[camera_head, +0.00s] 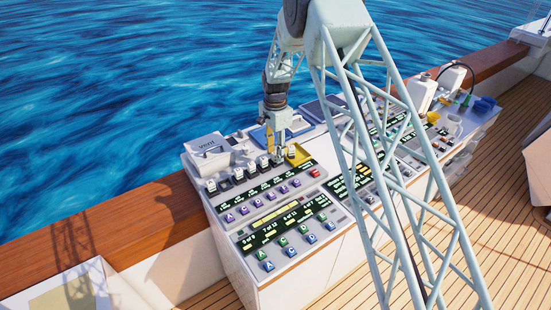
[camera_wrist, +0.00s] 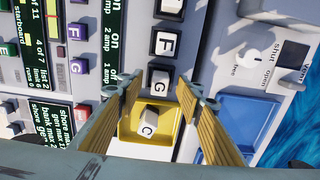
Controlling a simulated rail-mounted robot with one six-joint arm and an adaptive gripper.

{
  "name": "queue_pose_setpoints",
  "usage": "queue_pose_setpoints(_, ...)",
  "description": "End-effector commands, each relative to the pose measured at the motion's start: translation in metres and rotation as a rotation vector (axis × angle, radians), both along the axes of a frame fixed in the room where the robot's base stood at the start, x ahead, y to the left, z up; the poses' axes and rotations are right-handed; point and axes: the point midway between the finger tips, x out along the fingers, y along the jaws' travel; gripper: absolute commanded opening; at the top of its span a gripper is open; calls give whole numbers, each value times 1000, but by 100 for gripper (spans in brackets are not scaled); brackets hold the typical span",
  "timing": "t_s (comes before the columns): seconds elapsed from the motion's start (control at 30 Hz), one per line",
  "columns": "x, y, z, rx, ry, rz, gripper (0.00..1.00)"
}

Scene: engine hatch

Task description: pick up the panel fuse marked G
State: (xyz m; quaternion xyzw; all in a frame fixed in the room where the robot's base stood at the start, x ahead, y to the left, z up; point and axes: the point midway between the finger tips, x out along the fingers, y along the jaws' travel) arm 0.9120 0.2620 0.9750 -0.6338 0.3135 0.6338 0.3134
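The panel fuse marked G (camera_wrist: 159,78) is a pale block in a dark socket, the nearest of the row in the wrist view. My gripper (camera_wrist: 165,88) is open, with its two yellow ribbed fingers apart and G between and just beyond their tips. I cannot tell the height gap. Nothing is held. In the head view my gripper (camera_head: 278,152) hangs over the right end of the fuse row, hiding part of it; letters there are too small to read.
A yellow tray (camera_wrist: 187,140), holding a white block that seems marked C (camera_wrist: 148,121), lies beside G, between my fingers. Fuse F (camera_wrist: 165,43) stands close beyond G. A blue tray (camera_wrist: 245,118) and a white switch box (camera_wrist: 262,55) lie right. Purple lettered buttons (camera_wrist: 78,62) lie left.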

Motion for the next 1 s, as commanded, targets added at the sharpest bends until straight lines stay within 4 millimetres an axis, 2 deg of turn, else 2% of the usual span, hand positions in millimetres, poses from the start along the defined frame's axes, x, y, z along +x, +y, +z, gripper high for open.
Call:
queue_pose_setpoints(0.23,0,-1,-16,0,0,-1,33)
queue_pose_setpoints(0.83,0,-1,-18,0,0,-1,33)
queue_pose_setpoints(1.0,0,-1,-18,0,0,-1,18)
